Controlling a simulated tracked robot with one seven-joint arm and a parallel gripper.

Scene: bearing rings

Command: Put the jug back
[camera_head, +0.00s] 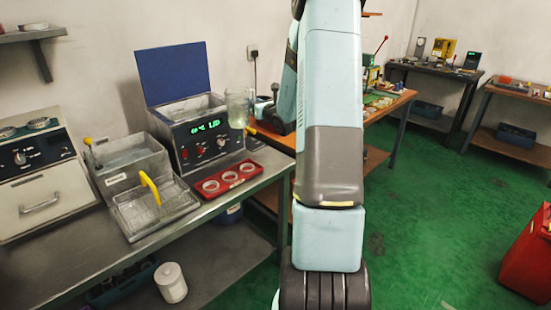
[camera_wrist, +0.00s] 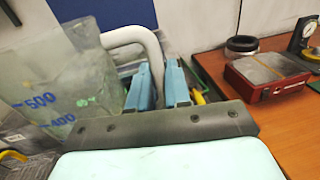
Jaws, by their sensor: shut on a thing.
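The jug (camera_wrist: 62,85) is clear plastic with blue graduation marks and a pale handle (camera_wrist: 140,36). My gripper (camera_wrist: 161,78) is shut on the handle, its two blue fingers on either side of it. In the head view the jug (camera_head: 238,106) hangs upright in the air, in front of the right side of the bath with the open blue lid (camera_head: 173,72). My arm hides part of the gripper there. I cannot tell whether the jug holds liquid.
A wooden table (camera_wrist: 280,125) to the right carries a red-sided block (camera_wrist: 262,80) and a dark ring (camera_wrist: 242,45).

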